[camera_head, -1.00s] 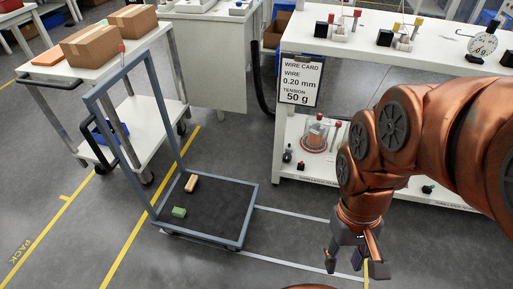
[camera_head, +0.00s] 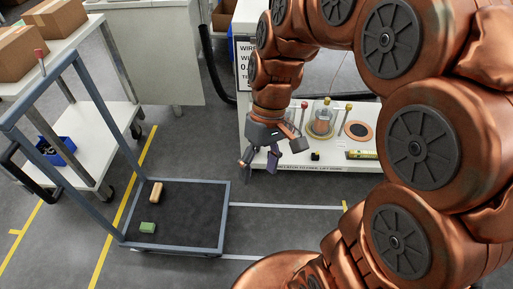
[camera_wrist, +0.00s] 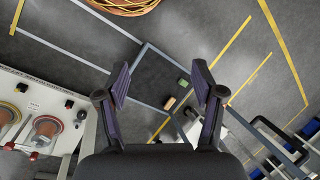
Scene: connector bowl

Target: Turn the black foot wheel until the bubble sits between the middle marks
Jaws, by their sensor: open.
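A small yellow-green bar (camera_head: 362,154), perhaps a level, lies near the shelf's front edge, right of my gripper. A small black block (camera_head: 315,156) stands left of it. I cannot make out a black foot wheel or a bubble; my arm covers much of the bench.
The lower shelf (camera_head: 290,163) also holds a copper spool (camera_head: 321,121) and a copper-coloured disc (camera_head: 358,131). A low cart (camera_head: 180,245) with a green block (camera_head: 149,227) and a tan block (camera_head: 156,195) stands at left. Floor between cart and bench is clear.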

